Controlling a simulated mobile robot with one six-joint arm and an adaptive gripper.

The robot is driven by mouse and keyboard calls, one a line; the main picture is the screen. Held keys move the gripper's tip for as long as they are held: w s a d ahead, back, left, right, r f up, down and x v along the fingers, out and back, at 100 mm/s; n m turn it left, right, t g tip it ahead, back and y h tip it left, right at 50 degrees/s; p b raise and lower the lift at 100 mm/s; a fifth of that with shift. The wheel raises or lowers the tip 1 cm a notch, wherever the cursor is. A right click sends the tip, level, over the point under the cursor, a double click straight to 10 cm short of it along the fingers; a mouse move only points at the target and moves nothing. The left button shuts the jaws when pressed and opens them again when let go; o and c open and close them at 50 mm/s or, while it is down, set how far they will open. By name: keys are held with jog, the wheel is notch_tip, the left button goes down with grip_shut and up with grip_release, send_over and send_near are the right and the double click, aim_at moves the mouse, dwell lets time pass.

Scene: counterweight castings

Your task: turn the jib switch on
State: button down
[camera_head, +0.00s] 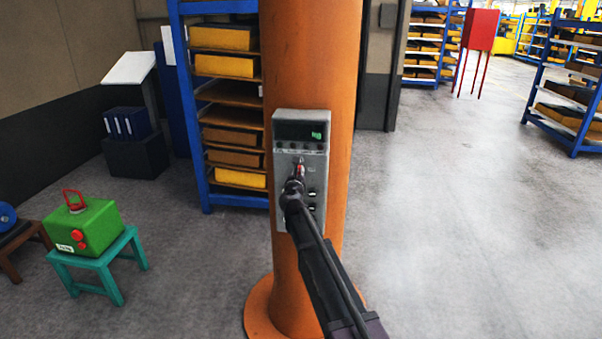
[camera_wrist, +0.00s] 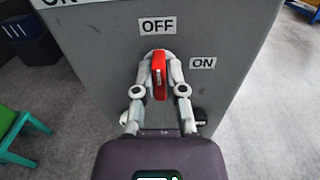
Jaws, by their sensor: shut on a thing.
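A grey control panel (camera_head: 287,215) is mounted on the orange column and has a dark display at its top. In the wrist view, a red switch lever (camera_wrist: 158,72) stands upright on the panel face (camera_wrist: 105,40). The lever points up towards the OFF label (camera_wrist: 157,26); an ON label (camera_wrist: 203,63) is to its upper right. My gripper (camera_wrist: 159,84) has one finger on each side of the lever and is shut on it. In the head view my gripper (camera_head: 297,176) reaches the panel's middle and hides most of the lever.
Small knobs (camera_head: 312,193) sit on the panel beside my gripper. A green box (camera_head: 88,228) with red buttons stands on a teal stool (camera_head: 90,262) at the left. Blue shelving (camera_head: 188,120) stands behind the orange column (camera_head: 305,60).

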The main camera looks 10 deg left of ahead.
jog(key=shift+d+m, duration=0.1)
jog(key=shift+m, duration=0.5)
jog(key=m, duration=1.2)
jog(key=shift+f, duration=0.1)
jog(key=m, duration=0.4)
jog(key=shift+f+m, duration=0.1)
jog(key=shift+m, duration=0.3)
